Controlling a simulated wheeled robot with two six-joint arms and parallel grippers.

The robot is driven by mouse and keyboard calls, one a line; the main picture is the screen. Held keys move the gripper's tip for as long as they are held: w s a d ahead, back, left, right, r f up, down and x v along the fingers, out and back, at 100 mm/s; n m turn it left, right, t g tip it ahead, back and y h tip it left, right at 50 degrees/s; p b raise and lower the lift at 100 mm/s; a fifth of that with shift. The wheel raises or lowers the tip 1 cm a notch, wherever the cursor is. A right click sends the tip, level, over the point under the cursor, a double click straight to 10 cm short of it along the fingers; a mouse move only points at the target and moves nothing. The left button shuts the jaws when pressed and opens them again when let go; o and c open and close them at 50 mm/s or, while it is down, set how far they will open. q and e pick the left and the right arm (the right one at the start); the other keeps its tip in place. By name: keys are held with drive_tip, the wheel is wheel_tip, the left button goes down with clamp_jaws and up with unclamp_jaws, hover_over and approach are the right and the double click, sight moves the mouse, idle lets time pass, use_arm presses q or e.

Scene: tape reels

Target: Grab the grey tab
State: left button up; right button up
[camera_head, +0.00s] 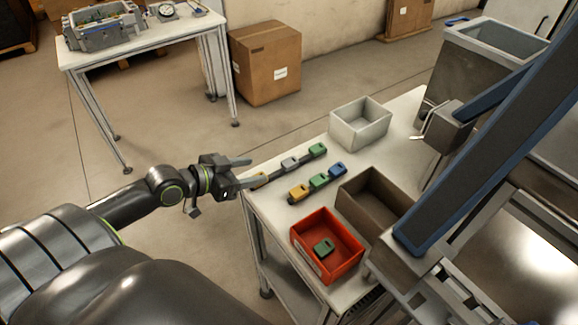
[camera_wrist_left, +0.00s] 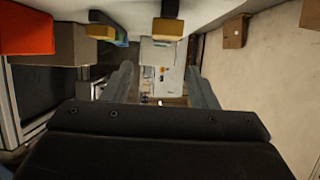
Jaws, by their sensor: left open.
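The grey tab (camera_head: 290,164) sits in the back row on the white table, between a green tab (camera_head: 317,150) and a yellow tab (camera_head: 261,179) partly hidden by my finger. My left gripper (camera_head: 258,170) is open and empty at the table's left edge, left of the grey tab and apart from it. In the left wrist view, both fingers (camera_wrist_left: 160,75) are spread with nothing between them. A yellow tab (camera_wrist_left: 168,28) shows ahead there; I cannot make out the grey tab in that view. My right gripper is not in view.
A front row holds a yellow (camera_head: 299,191), a green (camera_head: 319,181) and a blue tab (camera_head: 337,169). A red bin (camera_head: 300,259) with a green tab inside, a brown bin (camera_head: 350,205) and a pale bin (camera_head: 343,131) stand on the table (camera_head: 262,214).

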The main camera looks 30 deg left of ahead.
use_arm(q)
approach(290, 162)
drive_tip(key=shift+x, duration=1.15)
drive_tip(key=shift+w+d+f+p, duration=0.15)
drive_tip(key=shift+w+f+p, duration=0.15)
drive_tip(key=shift+w+p, duration=0.2)
drive_tip(key=p+x, duration=0.1)
drive_tip(key=x, duration=0.2)
drive_tip(key=shift+w, duration=0.25)
drive_tip(key=shift+w+d+f, duration=0.2)
drive_tip(key=shift+w+f, duration=0.1)
drive_tip(key=shift+w, duration=0.05)
drive_tip(key=c, duration=1)
drive_tip(key=shift+c, duration=0.2)
drive_tip(key=shift+r, duration=0.15)
